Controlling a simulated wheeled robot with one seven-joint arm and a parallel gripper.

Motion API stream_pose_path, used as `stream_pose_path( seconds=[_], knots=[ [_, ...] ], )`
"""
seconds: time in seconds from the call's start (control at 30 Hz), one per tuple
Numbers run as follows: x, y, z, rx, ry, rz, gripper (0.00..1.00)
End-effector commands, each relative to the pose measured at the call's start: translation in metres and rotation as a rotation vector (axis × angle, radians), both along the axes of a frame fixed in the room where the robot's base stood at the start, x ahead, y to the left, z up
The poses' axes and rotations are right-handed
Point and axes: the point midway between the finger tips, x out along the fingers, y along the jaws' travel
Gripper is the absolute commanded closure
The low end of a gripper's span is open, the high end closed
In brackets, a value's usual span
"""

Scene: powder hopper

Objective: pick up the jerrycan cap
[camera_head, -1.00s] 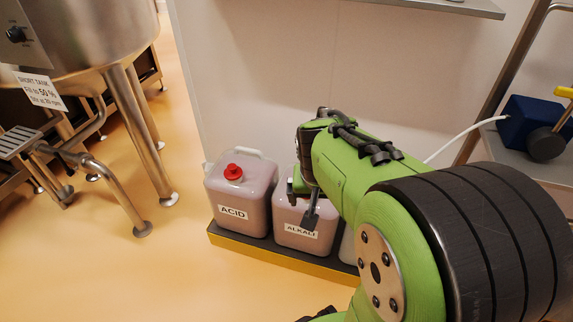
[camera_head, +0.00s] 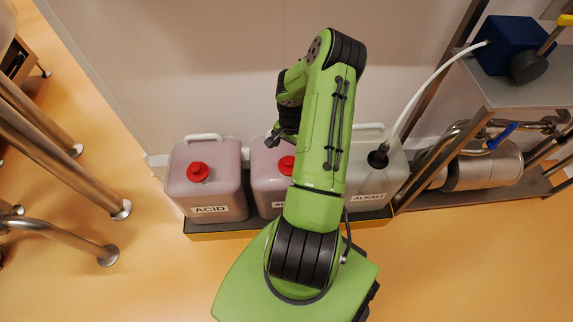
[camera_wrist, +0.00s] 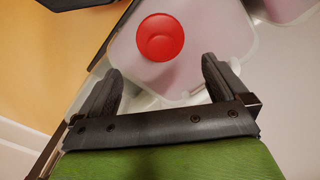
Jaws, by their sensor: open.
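Two red caps show in the head view. One cap (camera_head: 198,172) is on the pinkish jerrycan labelled ACID (camera_head: 232,187); the other cap (camera_head: 287,165) is on the middle jerrycan (camera_head: 268,187), partly hidden by my arm. My gripper (camera_head: 274,138) hangs near the back of the middle jerrycan, its fingers small and partly hidden there. In the wrist view a round red cap (camera_wrist: 160,37) lies just beyond the fingertips, centred between them and not touched. My gripper (camera_wrist: 161,75) is open and empty, with a pale jerrycan (camera_wrist: 218,35) under it.
A third, whitish jerrycan labelled ALKALI (camera_head: 388,182) has a dark fitting (camera_head: 378,158) with a white hose (camera_head: 424,85) rising to a blue box (camera_head: 510,45). The jerrycans stand in a low yellow-edged tray (camera_head: 215,234) against the wall. Steel legs stand at left; a shelf is at right.

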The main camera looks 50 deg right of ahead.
Motion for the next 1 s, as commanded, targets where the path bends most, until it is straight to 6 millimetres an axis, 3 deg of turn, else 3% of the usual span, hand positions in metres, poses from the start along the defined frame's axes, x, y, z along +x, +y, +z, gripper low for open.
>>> stream_pose_path(
  seconds=[0.03, 0.27, 0.43, 0.53, 0.73, 0.77, 1.0],
  knots=[
    [0.0, 0.001, -0.017, 0.003, 0.0, -0.001, 0.0],
    [0.0, 0.0, -0.046, 0.001, 0.0, 0.0, 0.0],
    [0.001, 0.002, -0.08, 0.002, -0.001, -0.001, 0.0],
    [0.001, 0.001, -0.089, 0.0, 0.001, 0.0, 0.0],
    [0.001, 0.001, -0.088, -0.001, 0.0, 0.001, 0.0],
    [0.001, 0.001, -0.088, -0.001, 0.0, 0.001, 0.02],
    [0.001, 0.001, -0.088, -0.001, 0.001, 0.001, 0.38]
  ],
)
